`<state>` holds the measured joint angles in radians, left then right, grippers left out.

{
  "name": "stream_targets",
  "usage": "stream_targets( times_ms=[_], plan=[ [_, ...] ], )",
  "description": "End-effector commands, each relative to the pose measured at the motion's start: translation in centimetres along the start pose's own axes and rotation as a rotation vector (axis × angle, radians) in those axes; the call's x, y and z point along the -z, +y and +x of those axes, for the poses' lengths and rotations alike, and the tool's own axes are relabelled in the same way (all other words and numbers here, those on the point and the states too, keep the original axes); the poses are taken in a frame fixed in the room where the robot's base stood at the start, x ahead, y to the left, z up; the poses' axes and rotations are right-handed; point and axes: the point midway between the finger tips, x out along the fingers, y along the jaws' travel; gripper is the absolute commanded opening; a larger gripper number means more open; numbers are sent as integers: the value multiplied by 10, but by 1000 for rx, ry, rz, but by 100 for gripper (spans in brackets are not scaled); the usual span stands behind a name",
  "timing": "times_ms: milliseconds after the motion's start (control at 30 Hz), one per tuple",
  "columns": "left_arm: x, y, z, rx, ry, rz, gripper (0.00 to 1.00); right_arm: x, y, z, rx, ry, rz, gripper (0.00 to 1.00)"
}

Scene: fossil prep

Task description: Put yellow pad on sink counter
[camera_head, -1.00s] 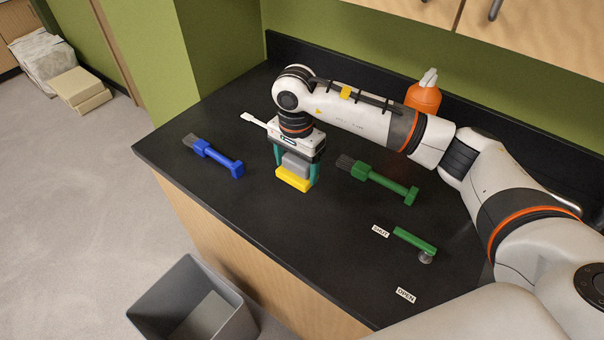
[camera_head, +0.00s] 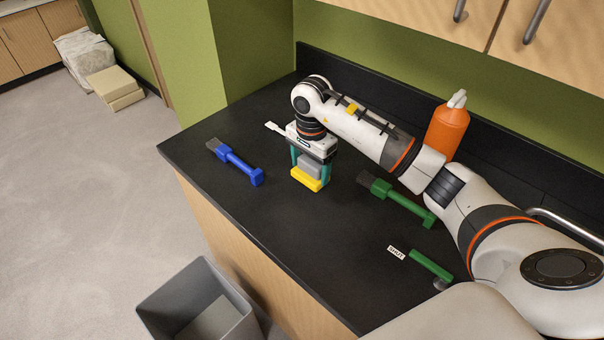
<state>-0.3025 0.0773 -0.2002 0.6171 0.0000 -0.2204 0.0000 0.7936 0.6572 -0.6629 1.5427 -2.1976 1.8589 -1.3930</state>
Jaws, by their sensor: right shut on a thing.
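The yellow pad (camera_head: 306,183) is a small block with a yellow lower part and a grey upper part. My right gripper (camera_head: 308,170) points down over the black counter (camera_head: 255,215), its teal fingers shut on the pad's sides. The pad is low over the middle of the counter; I cannot tell whether it touches the top. My left gripper is not in view.
A blue brush (camera_head: 237,163) lies left of the pad, a green brush (camera_head: 400,200) to its right. A green handle (camera_head: 430,264) is at front right. An orange bottle (camera_head: 446,132) stands behind my arm. A grey bin (camera_head: 190,300) is on the floor.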

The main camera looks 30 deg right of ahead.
Motion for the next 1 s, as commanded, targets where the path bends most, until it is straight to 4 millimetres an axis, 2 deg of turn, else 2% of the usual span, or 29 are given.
stream_targets(
  times_ms=[133, 433, 800, 833, 933, 1000],
  plan=[
    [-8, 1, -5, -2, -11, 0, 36, 1, 1, 12, -1, 1, 0, 48],
    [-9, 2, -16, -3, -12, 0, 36, 1, 1, 46, -1, 2, -1, 48],
    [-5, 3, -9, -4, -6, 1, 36, 0, 1, 53, -3, -1, -2, 48],
    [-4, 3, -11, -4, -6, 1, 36, 0, 1, 52, -3, -1, -2, 81],
    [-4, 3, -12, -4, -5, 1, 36, 1, 1, 51, -2, 0, -2, 98],
    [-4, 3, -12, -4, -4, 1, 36, 1, 1, 51, -2, 0, -1, 98]
  ],
)
